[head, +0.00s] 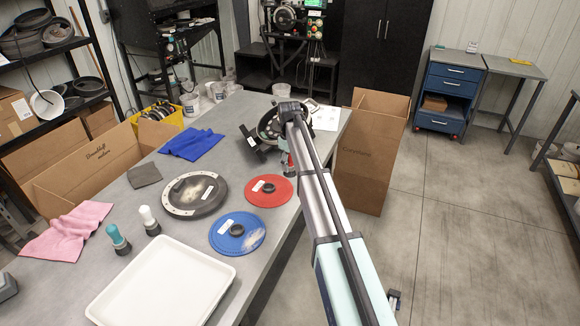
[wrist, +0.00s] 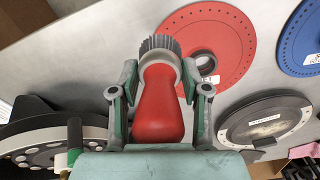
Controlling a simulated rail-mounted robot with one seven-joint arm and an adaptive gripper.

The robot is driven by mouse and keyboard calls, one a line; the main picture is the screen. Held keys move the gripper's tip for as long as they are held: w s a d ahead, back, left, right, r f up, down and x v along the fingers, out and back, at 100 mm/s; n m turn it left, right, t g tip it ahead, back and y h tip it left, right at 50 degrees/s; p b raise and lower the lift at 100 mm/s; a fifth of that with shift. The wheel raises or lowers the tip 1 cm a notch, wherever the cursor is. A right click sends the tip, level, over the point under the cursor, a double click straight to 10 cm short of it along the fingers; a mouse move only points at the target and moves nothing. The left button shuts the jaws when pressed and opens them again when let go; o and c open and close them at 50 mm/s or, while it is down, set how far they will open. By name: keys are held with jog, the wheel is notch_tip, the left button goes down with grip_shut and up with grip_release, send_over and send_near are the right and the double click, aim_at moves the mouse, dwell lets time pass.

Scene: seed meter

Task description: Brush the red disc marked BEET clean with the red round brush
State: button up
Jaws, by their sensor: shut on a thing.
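The red disc (head: 268,190) lies flat on the grey table, with a black hub and a white label; the wrist view shows it at top right (wrist: 235,38), the label partly hidden. I make out no clear dusty patch on its visible face. My gripper (wrist: 160,82) is shut on the red round brush (wrist: 160,110), around its red handle. The brush's grey bristles point away from the gripper and overlap the disc's edge in the wrist view. I cannot tell whether they touch. In the head view the brush (head: 290,170) shows beside the disc's far right edge.
A blue disc (head: 232,243) with a pale dusty patch and a dark disc (head: 183,208) lie nearby. A black device (head: 262,150) stands beyond. A white tray (head: 160,285), teal brush (head: 117,238), white brush (head: 148,220) and cloths (head: 192,143) occupy the left.

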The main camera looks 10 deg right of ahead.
jog(key=shift+r+p, duration=0.35)
jog(key=shift+r, duration=0.8)
